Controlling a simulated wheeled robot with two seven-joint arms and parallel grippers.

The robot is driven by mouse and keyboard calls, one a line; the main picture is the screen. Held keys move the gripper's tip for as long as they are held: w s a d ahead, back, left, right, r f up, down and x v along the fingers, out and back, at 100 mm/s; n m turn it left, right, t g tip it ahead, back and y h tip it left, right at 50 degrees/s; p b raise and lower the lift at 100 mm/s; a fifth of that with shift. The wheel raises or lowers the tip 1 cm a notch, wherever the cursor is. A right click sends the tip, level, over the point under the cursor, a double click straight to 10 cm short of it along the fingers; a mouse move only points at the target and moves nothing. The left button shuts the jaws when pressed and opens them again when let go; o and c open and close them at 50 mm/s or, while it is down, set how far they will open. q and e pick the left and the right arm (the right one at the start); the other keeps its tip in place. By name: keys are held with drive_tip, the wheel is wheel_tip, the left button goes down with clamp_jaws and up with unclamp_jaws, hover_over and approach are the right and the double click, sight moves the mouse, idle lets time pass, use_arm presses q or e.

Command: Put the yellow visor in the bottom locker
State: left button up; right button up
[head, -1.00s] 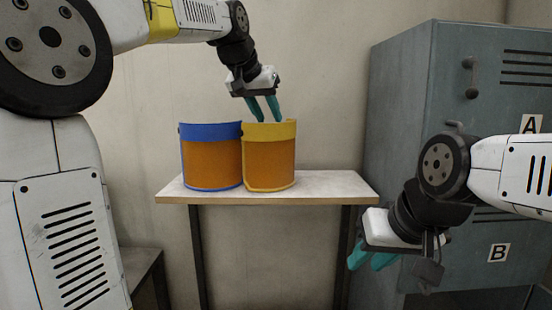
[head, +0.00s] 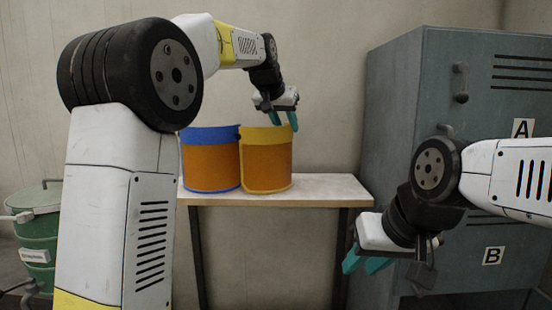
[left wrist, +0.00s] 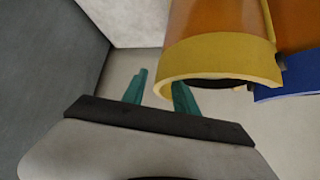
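The yellow visor (head: 266,166), with an orange translucent shield and yellow band, stands on a small table beside a blue-banded visor (head: 210,165). My left gripper (head: 284,119) is at the right part of its band, fingers pointing down. In the left wrist view my left gripper (left wrist: 160,90) is open, with the end of the yellow visor's band (left wrist: 220,55) near and partly between its fingers; contact cannot be told. My right gripper (head: 364,263) looks open and empty, in front of the locker. The bottom locker, labelled B (head: 493,256), shows a dark opening below its label, partly cut off.
The grey locker cabinet (head: 400,100) stands at the right, its upper door A closed with a handle (head: 461,83). The table (head: 325,188) has bare room right of the visors. A green bin (head: 38,245) stands at the far left.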

sight(292, 142)
use_arm(q)
drive_tip(key=x, duration=0.4)
drive_tip(key=shift+w+f, duration=0.1)
drive_tip(key=shift+f, duration=0.15)
clamp_jaws()
idle(1.1)
